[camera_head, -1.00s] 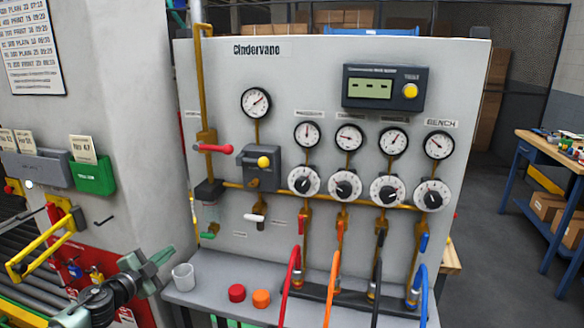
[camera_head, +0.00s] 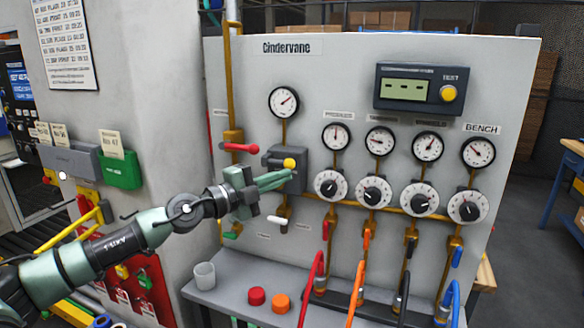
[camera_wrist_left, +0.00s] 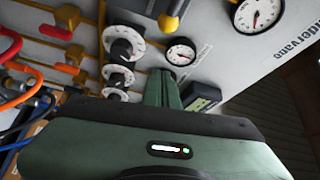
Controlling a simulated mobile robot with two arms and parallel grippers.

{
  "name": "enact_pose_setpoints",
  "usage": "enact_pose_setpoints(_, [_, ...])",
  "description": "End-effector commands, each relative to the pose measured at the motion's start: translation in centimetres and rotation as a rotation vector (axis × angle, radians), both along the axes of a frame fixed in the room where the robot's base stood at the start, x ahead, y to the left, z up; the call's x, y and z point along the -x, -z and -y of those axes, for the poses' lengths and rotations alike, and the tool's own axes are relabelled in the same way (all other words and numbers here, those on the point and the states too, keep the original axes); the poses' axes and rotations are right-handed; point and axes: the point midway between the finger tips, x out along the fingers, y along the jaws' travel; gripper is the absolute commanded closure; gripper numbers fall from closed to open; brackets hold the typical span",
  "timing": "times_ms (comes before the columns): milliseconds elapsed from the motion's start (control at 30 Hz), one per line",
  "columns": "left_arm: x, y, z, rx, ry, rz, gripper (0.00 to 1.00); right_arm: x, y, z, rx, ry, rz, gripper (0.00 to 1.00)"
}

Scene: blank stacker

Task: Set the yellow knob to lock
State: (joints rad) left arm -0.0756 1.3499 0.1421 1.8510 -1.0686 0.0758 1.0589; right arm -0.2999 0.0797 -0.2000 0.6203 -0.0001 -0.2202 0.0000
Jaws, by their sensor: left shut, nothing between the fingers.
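The yellow knob (camera_head: 289,163) is on the front of a small grey box (camera_head: 272,157) on the panel, below a round gauge. It also shows at the top of the left wrist view (camera_wrist_left: 168,23). In the left wrist view the closed green fingers (camera_wrist_left: 168,76) point at the panel, apart from the knob. No lock marking can be read. My right gripper is not in view.
A red lever (camera_head: 241,148) is left of the box and a white lever (camera_head: 278,221) is below it. Several black-and-white dials (camera_head: 331,185) are to the right. A cup (camera_head: 204,275) and red (camera_head: 256,296) and orange (camera_head: 280,303) caps are on the shelf.

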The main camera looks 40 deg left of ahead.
Motion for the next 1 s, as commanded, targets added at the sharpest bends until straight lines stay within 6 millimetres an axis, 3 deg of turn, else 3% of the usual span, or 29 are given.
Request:
enact_pose_setpoints(367, [-2.4, -0.7, 0.7, 0.003, -0.002, 0.004, 1.00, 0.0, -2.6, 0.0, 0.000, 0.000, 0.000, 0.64])
enact_pose_setpoints(733, [-7.3, -1.0, 2.1, 0.008, -0.001, 0.004, 1.00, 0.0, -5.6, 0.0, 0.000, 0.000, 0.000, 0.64])
enact_pose_setpoints(767, [-7.7, -0.9, 2.3, 0.005, 0.001, 0.003, 1.00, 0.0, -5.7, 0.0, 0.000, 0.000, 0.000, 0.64])
enact_pose_setpoints(800, [-7.4, 0.2, 1.4, 0.005, -0.005, -0.001, 1.00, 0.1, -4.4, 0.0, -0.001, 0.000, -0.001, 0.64])
enact_pose_setpoints(1000, [-7.2, 0.3, -0.8, 0.004, -0.004, -0.001, 1.00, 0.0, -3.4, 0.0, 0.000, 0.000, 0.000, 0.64])
